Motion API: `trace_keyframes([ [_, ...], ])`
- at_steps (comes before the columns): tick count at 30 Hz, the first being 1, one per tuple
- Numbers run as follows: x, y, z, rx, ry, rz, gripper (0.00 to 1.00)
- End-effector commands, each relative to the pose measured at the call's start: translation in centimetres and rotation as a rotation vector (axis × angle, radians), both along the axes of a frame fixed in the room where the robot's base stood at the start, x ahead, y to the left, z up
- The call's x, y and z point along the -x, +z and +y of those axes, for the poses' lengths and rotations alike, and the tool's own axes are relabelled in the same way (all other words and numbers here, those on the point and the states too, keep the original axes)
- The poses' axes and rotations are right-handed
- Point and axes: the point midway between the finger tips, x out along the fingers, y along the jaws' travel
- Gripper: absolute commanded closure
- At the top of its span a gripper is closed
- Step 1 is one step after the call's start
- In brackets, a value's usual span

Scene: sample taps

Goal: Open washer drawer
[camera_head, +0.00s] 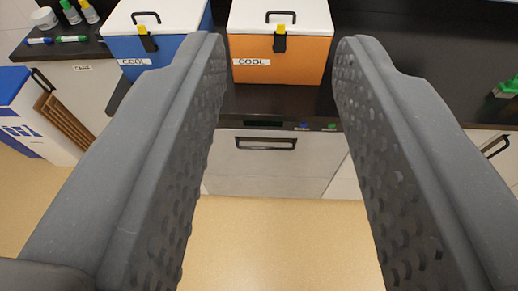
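The washer drawer (262,174) is a light grey front under the dark counter, between my two fingers in the picture. Its dark handle (265,144) runs across near the top, and the drawer looks shut. A dark control strip (265,124) with a small display and a blue and a green button sits above the handle. My gripper (281,60) is open wide and empty, with grey dimpled fingers at left and right. The fingers are in front of the drawer and appear apart from it. They hide parts of the cabinets at both sides.
A blue cool box (160,42) and an orange cool box (280,58) stand on the dark counter (420,70). Markers, bottles and a jar (45,18) sit at the far left. A blue-white box (30,115) stands lower left. The tan floor (275,245) before the drawer is clear.

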Motion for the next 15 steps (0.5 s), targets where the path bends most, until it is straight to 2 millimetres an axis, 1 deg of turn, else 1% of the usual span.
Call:
trace_keyframes([
  [2,-0.3,-0.2,0.0,0.006,0.000,0.001,0.68],
  [4,-1.2,-1.0,0.1,0.024,0.003,0.003,0.68],
  [5,-1.9,-1.5,0.2,0.037,0.004,0.004,0.68],
  [6,-3.0,-2.5,0.4,0.061,0.006,0.007,0.68],
  [7,-4.1,-3.6,1.4,0.083,0.008,0.013,0.68],
  [8,-5.2,-4.6,1.8,0.108,0.011,0.015,0.68],
  [11,-9.5,-8.8,2.4,0.215,0.026,0.017,0.68],
  [12,-11.3,-10.8,2.5,0.261,0.033,0.020,0.68],
  [14,-13.8,-14.0,2.7,0.334,0.045,0.024,0.68],
  [15,-15.3,-16.1,2.9,0.381,0.052,0.024,0.68],
])
